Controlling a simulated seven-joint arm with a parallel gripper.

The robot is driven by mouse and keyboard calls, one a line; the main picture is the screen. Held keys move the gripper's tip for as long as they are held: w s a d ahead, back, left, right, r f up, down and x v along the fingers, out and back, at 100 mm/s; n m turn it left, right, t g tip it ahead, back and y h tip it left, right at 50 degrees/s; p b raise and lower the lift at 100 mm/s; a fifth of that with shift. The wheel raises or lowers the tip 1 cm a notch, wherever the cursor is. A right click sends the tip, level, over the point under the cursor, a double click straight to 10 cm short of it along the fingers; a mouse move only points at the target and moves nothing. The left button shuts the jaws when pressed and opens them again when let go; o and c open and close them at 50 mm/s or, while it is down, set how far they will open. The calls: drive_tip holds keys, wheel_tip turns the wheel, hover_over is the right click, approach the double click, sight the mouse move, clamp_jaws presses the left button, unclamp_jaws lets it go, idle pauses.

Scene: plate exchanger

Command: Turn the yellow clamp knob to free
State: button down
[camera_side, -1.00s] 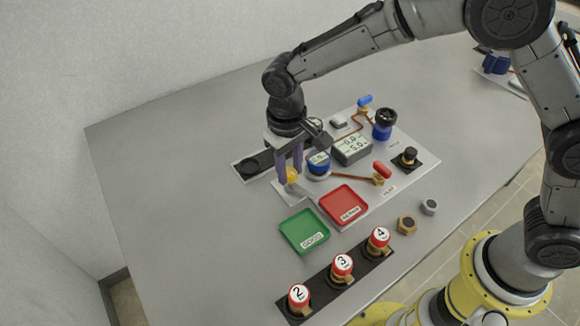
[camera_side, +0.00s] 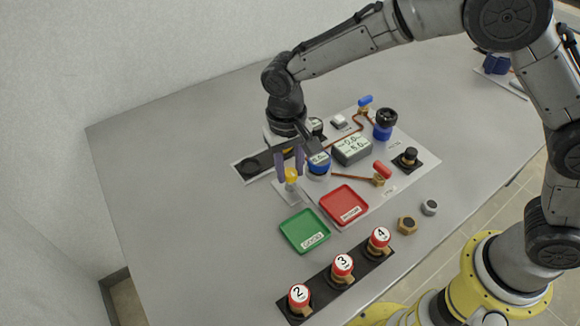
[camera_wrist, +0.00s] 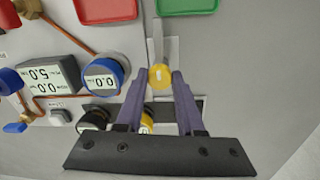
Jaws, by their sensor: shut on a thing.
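The yellow clamp knob (camera_side: 291,174) stands at the left edge of the light panel, behind the green tray. In the wrist view, the yellow knob (camera_wrist: 160,76) sits between the tips of my purple fingers, with a grey bar (camera_wrist: 158,40) running from it toward the trays. My gripper (camera_side: 290,168) is shut on the knob, one finger on each side; it also shows in the wrist view (camera_wrist: 158,82). The marking of the free position cannot be read.
A blue-ringed gauge (camera_side: 318,164) is close to the right of my fingers. A grey display box (camera_side: 351,150), red tray (camera_side: 344,205) and green tray (camera_side: 304,231) are nearby. A black strip (camera_side: 250,167) lies behind. The table at left is clear.

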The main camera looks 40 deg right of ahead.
sight(287, 174)
drive_tip(key=c, duration=0.5)
unclamp_jaws()
drive_tip(key=r, duration=1.4)
drive_tip(key=shift+w+a, duration=0.1)
drive_tip(key=shift+a, duration=0.25)
